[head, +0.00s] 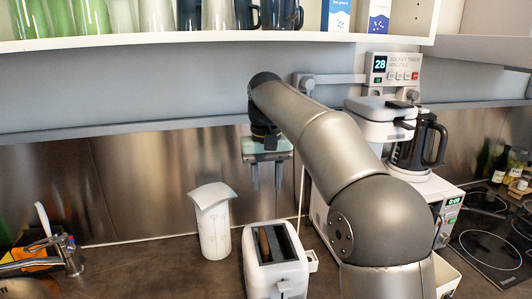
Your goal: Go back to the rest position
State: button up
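My gripper (267,186) hangs pointing down in front of the metal backsplash, left of my arm's forearm. Its two fingers are apart, with nothing visible between them. It is above the white toaster (284,283) and does not appear to touch anything. My arm rises from the lower right and bends over toward the backsplash.
An open shelf (200,42) with glasses and mugs runs overhead, with a grey panel (120,90) below it. A white patterned container (213,228) stands left of the toaster. A coffee maker (384,112), dark jug (420,145) and hob (490,235) are right; a tap (68,255) is left.

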jog(key=s+d+f, duration=0.5)
jog(key=s+f, duration=0.1)
jog(key=s, duration=0.4)
jog(key=s+d+f+m, duration=0.1)
jog(key=s+d+f, duration=0.4)
jog(key=s, duration=0.5)
jog(key=s+d+f+m, duration=0.1)
jog(key=s+d+f, duration=0.4)
jog(key=s+f, duration=0.3)
jog(key=s, duration=0.2)
jog(key=shift+s+d+f+t, duration=0.25)
jog(key=shift+s+f+t, duration=0.1)
jog(key=shift+s+t, duration=0.05)
jog(key=shift+o, duration=0.3)
